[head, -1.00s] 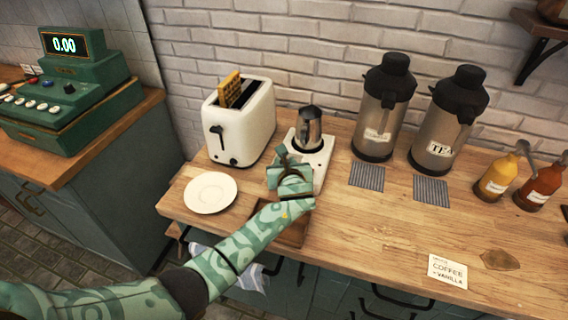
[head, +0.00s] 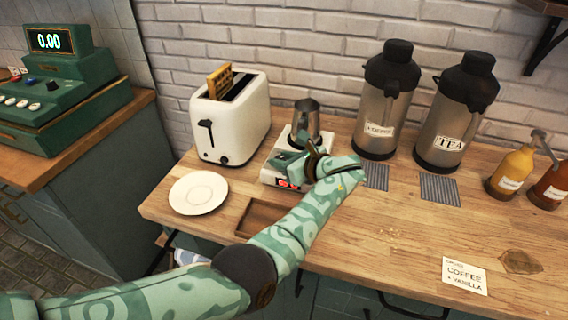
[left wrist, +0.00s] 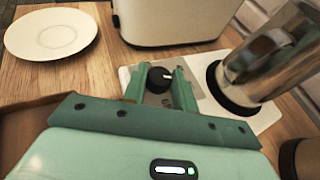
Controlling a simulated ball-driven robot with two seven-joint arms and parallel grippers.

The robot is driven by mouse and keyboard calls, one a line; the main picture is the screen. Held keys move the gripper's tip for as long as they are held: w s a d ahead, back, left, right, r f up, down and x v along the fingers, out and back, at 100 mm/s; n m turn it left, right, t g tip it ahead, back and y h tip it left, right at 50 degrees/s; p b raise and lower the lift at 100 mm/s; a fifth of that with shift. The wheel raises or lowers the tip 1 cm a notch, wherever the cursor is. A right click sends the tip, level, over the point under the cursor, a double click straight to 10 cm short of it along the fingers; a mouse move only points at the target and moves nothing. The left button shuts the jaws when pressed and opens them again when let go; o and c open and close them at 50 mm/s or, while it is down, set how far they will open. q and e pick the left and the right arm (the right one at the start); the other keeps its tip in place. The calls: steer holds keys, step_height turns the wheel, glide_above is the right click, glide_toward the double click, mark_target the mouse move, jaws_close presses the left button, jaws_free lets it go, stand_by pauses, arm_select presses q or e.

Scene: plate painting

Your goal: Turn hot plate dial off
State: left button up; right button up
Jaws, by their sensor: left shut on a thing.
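The white hot plate (head: 271,174) stands on the wooden counter, with a metal pitcher (head: 306,119) on it. A red display (head: 288,184) is lit on its front. In the left wrist view, the black dial (left wrist: 159,79) with a pale mark sits between the fingers of my left gripper (left wrist: 160,84), which is shut on it. In the head view my left gripper (head: 296,163) is over the front of the hot plate and hides the dial. The pitcher also shows in the left wrist view (left wrist: 262,55), right of the fingers. My right gripper is not in view.
A white toaster (head: 232,125) with a waffle stands left of the hot plate. A white plate (head: 198,192) and a brown wooden tray (head: 262,216) lie in front. Coffee (head: 387,105) and tea (head: 454,115) dispensers stand to the right. The counter's right front is mostly clear.

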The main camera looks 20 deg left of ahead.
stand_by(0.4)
arm_select(q)
steer(key=o, duration=1)
steer(key=shift+c, duration=0.2)
steer(key=p+v, duration=0.1)
steer(key=v, duration=0.2)
steer(key=p+v, duration=0.2)
steer(key=v, duration=0.1)
steer(key=shift+w+r, duration=0.15)
steer(key=shift+r, duration=0.3)
steer(key=b+v, duration=0.2)
steer(key=v, duration=0.8)
steer(key=shift+d+f, duration=0.15)
steer(key=shift+f, duration=0.2)
